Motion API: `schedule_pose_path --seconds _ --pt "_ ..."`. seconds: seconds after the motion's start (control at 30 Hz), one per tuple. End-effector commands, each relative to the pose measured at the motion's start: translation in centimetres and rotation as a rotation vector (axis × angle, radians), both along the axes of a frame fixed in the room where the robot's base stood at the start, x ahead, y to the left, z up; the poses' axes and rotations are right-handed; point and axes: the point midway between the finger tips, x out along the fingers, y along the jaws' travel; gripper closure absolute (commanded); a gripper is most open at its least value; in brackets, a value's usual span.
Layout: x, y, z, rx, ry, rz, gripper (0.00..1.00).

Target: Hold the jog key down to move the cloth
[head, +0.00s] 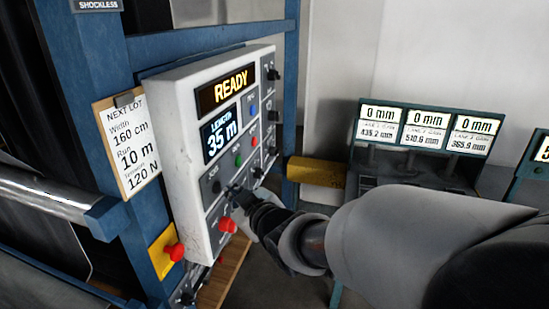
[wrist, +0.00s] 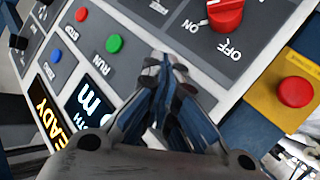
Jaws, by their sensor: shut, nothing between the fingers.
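The control panel (head: 190,145) is a pale box with a lit READY display (head: 226,89) and a length display (head: 220,134) reading 35 m. A black key (head: 217,187) sits low on its face, under a small label that seems to read JOG. My gripper (head: 236,191) is shut and empty, its tips close to the panel just right of that key. In the wrist view my shut fingers (wrist: 164,65) point at the panel beside the green RUN button (wrist: 114,44). They hide part of the panel, and the black key is not clear there. Contact cannot be told.
A red ON/OFF switch (wrist: 226,14) and a red button on a yellow box (wrist: 295,92) are near my fingers. A note board (head: 128,145) hangs left of the panel. A metal roller (head: 45,193) is at far left. Gauge displays (head: 427,130) stand right.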

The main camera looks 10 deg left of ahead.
Motion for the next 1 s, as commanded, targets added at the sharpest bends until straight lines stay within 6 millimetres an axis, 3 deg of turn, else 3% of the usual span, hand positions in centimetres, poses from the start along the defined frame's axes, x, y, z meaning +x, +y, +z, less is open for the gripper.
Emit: schedule_pose_path --seconds 1.0 --pt "0.06 0.82 -0.1 0.001 0.001 0.0 1.0"
